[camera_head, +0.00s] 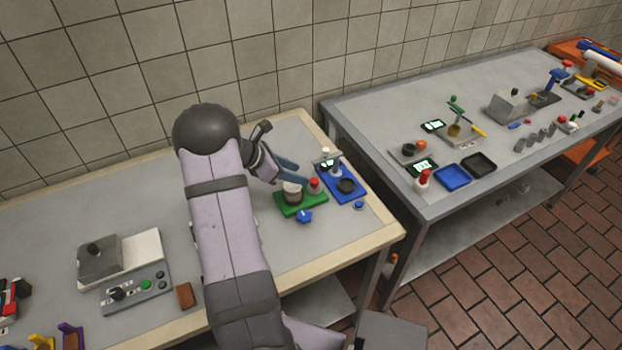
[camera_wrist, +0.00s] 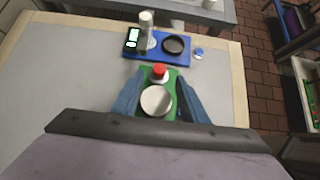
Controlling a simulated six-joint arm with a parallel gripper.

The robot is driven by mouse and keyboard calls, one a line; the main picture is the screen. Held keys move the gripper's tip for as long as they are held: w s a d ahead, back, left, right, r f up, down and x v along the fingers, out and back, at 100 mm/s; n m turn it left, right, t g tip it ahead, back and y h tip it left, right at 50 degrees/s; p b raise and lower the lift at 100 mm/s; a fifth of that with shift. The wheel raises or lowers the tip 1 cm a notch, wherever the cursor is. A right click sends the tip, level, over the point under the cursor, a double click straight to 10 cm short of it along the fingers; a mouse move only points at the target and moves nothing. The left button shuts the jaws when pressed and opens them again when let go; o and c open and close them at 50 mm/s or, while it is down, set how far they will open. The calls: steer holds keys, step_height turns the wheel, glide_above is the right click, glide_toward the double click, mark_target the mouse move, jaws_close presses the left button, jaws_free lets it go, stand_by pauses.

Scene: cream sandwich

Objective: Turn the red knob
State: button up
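A red round knob (camera_head: 314,183) sits on top of a small pale base at the right end of a green tray (camera_head: 302,207) on the near table. In the wrist view the red knob (camera_wrist: 159,69) is ahead of a white round container (camera_wrist: 156,101) on the same green tray. My gripper (camera_head: 298,172) has two blue fingers spread wide apart, with nothing seen held between them. In the wrist view the fingers of my gripper (camera_wrist: 160,77) flank the green tray, with the knob between the tip lines. The height gap to the knob is hard to tell.
A blue tray (camera_head: 357,194) with a black round dish (camera_head: 346,186) and a white-topped device stands just beyond the green tray. A control panel (camera_head: 137,292) is at the left. A second table stands to the right.

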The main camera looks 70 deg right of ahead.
mark_target(315, 180)
steer(key=shift+p+x, duration=1.35)
steer(key=shift+x, duration=2.3)
jaws_close()
